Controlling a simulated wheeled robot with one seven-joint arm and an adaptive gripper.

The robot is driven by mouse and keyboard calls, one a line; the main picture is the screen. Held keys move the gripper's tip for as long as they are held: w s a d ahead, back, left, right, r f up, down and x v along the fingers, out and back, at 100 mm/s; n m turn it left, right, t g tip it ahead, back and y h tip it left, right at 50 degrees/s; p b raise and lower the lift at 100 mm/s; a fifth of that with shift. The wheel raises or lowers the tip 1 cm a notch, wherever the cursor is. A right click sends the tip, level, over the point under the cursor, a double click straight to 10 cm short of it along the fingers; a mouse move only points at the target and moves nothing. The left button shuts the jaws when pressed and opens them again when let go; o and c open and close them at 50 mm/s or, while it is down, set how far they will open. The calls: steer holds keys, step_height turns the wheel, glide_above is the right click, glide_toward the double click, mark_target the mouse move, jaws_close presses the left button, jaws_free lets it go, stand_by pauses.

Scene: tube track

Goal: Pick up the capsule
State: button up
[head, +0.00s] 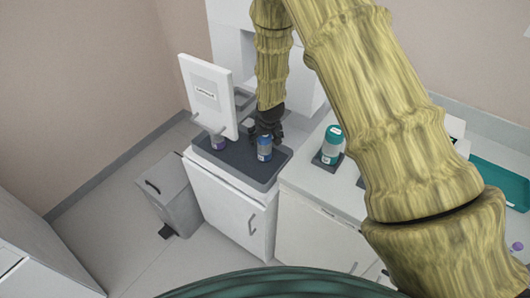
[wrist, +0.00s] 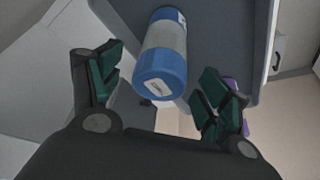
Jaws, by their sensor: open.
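A blue capsule with a grey middle band and a white label (head: 264,150) stands upright on the dark tray (head: 228,155) on the white cabinet. My gripper (head: 266,130) is open at the capsule, close to its upper part. In the wrist view, the blue capsule (wrist: 162,62) lies between and ahead of the two spread fingers of my gripper (wrist: 165,78), with gaps showing at both sides. I cannot tell from the head view how far the fingers reach around it.
A white panel (head: 207,95) stands left of my gripper, with a purple-topped capsule (head: 218,142) below it. A teal-and-white capsule (head: 332,142) stands on the counter to the right. A grey bin (head: 170,195) is on the floor. A teal tray (head: 500,182) lies far right.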

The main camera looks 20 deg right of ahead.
steer(key=x, duration=0.2)
steer(key=shift+w+f, duration=0.3)
steer(key=shift+w, duration=0.1)
steer(key=shift+s+r, duration=0.25)
steer(key=shift+s, duration=0.05)
steer(key=shift+c, duration=0.6)
steer(key=shift+w+f, duration=0.15)
steer(key=c, duration=1)
steer(key=shift+c, duration=0.5)
steer(key=shift+r, duration=0.2)
